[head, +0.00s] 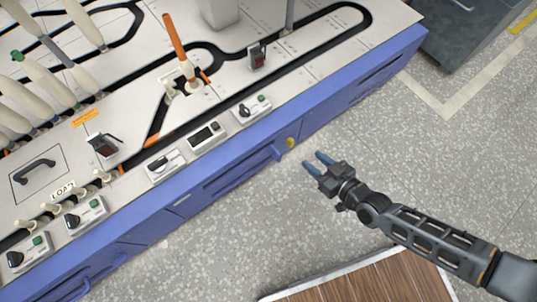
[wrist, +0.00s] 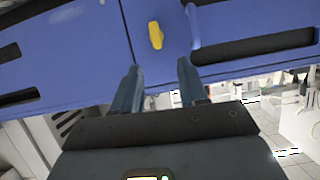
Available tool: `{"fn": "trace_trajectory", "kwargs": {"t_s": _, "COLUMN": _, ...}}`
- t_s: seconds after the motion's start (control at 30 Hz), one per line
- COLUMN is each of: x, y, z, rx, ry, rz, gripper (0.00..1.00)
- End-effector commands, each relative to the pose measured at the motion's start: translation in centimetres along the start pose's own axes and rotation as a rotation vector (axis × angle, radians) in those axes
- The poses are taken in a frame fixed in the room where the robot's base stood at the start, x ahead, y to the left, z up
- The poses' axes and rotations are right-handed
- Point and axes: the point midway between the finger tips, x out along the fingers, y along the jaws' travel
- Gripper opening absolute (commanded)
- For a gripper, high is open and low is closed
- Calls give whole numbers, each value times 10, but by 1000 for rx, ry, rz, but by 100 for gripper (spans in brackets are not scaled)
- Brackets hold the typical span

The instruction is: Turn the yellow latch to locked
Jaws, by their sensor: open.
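The yellow latch (wrist: 156,36) is on the blue front panel of the machine, upright and slightly tilted in the wrist view. In the head view the latch (head: 291,143) shows as a small yellow spot on the blue side. My gripper (head: 312,159) is open and empty, a short way in front of the latch and apart from it. In the wrist view the two blue fingers of my gripper (wrist: 158,78) point toward the panel, with the latch above and between their tips.
The blue cabinet (head: 330,118) carries a white top (head: 330,60) with control boxes, bobbins and an orange lever (head: 174,37). A blue handle (wrist: 193,27) stands out just right of the latch. A wooden board (head: 370,280) lies at the bottom. Grey floor is clear around my arm.

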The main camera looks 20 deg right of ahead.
Motion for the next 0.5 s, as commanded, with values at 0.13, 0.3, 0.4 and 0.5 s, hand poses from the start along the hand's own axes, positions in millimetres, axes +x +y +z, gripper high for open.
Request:
{"fn": "trace_trajectory", "kwargs": {"t_s": 0.13, "x": 15, "y": 17, "z": 8, "rx": -33, "ry": 1, "rz": 29, "gripper": 43}}
{"fn": "trace_trajectory", "kwargs": {"t_s": 0.3, "x": 34, "y": 18, "z": 8, "rx": -34, "ry": 2, "rz": 31, "gripper": 43}}
{"fn": "trace_trajectory", "kwargs": {"t_s": 0.4, "x": 49, "y": 18, "z": 9, "rx": -35, "ry": 2, "rz": 30, "gripper": 43}}
{"fn": "trace_trajectory", "kwargs": {"t_s": 0.5, "x": 64, "y": 18, "z": 9, "rx": -35, "ry": 1, "rz": 29, "gripper": 43}}
